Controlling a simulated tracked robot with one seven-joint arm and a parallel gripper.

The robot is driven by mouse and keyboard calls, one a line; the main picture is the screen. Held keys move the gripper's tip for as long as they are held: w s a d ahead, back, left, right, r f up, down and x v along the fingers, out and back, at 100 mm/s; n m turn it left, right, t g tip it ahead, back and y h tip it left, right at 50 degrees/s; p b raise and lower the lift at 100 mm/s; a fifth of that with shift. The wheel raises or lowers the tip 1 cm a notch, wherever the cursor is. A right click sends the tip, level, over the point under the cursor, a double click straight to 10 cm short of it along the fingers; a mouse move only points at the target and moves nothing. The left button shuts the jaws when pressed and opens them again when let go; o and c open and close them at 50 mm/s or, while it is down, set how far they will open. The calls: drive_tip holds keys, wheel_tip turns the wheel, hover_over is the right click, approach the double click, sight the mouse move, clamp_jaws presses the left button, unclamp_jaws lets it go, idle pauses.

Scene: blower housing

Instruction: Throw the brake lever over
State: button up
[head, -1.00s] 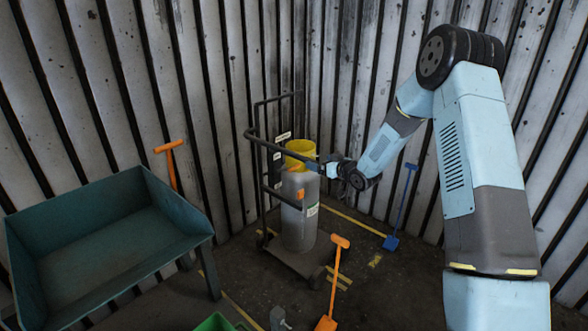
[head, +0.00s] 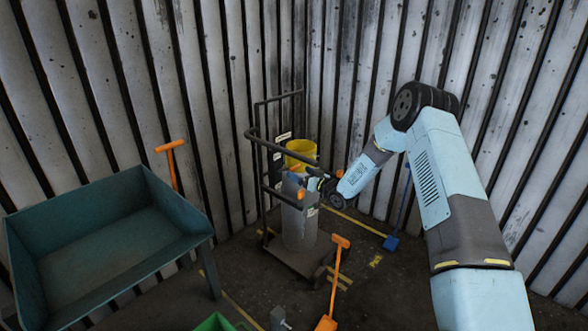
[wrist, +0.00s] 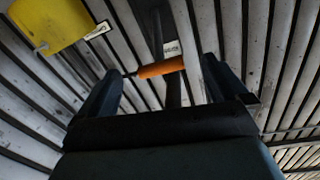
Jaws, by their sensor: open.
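The brake lever's orange grip (head: 301,193) shows beside the cart's upright post in the head view, in front of the grey cylinder. In the wrist view the orange grip (wrist: 161,68) lies crosswise between the directions of the two fingers, near their tips. My gripper (wrist: 163,82) is open, with one finger to either side. I cannot tell whether the grip is inside the jaws or just beyond them. In the head view my gripper (head: 308,182) is right at the lever and partly covers the area around it.
The cart (head: 288,256) carries a grey cylinder (head: 300,228) and a yellow bucket (head: 300,150). Its dark handle rail (head: 262,141) passes close above my gripper. A green trough (head: 110,265) stands left. An orange shovel (head: 335,275) and a blue shovel (head: 391,242) stand nearby.

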sight(286, 169)
drive_tip(key=x, duration=0.7)
drive_tip(key=shift+w, duration=0.1)
drive_tip(key=shift+c, duration=0.4)
